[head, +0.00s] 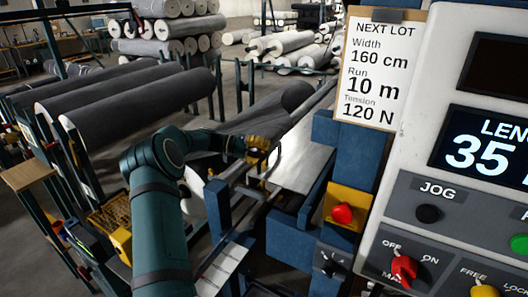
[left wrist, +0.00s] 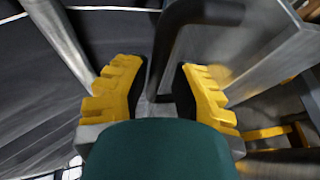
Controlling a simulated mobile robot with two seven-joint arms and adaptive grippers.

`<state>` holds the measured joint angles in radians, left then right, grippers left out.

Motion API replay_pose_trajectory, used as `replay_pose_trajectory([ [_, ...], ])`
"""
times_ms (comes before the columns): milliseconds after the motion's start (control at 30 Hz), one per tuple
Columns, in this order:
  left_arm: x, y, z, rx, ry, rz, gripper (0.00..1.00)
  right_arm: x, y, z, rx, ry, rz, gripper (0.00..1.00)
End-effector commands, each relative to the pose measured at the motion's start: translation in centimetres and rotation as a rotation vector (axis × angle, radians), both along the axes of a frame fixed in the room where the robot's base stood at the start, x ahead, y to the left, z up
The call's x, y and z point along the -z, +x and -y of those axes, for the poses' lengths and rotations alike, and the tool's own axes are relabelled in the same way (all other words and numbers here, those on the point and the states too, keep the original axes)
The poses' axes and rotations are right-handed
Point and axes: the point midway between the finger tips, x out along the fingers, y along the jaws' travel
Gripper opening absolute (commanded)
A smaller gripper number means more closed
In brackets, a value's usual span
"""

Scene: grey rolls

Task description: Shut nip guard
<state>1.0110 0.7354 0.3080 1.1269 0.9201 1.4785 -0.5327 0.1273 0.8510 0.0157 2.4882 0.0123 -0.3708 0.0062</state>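My left gripper (head: 258,146) reaches from the left to the machine's rollers, beside a grey metal plate (head: 306,160). In the left wrist view its two yellow fingers (left wrist: 163,88) are apart. A dark bent bar (left wrist: 172,45), which looks like a handle, runs into the gap between them. I cannot tell whether the fingers touch it. A grey panel (left wrist: 250,40) stands just right of the bar and may be the nip guard; its full outline is hidden. My right gripper is not in view.
A control console (head: 450,180) with a display, knobs and buttons stands close on the right. A red button on a yellow box (head: 345,212) is on the blue frame. Dark rolls (head: 130,100) lie on a rack at left.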

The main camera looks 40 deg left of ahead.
Motion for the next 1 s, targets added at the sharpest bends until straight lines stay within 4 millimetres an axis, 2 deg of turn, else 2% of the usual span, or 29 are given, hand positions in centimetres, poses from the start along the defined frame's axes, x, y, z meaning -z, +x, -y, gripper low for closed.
replay_pose_trajectory([
  [233,0.2,0.0,0.0,-0.002,-0.001,-0.003,0.27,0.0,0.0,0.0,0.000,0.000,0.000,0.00],
  [367,0.0,-0.4,-0.7,-0.004,0.001,-0.002,0.27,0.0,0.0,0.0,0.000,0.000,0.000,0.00],
  [800,-1.5,-5.2,-7.2,-0.006,0.001,0.000,0.27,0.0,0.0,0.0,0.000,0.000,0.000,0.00],
  [1000,-1.9,-6.6,-9.0,-0.003,0.001,0.001,0.27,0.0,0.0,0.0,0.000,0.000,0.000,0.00],
])
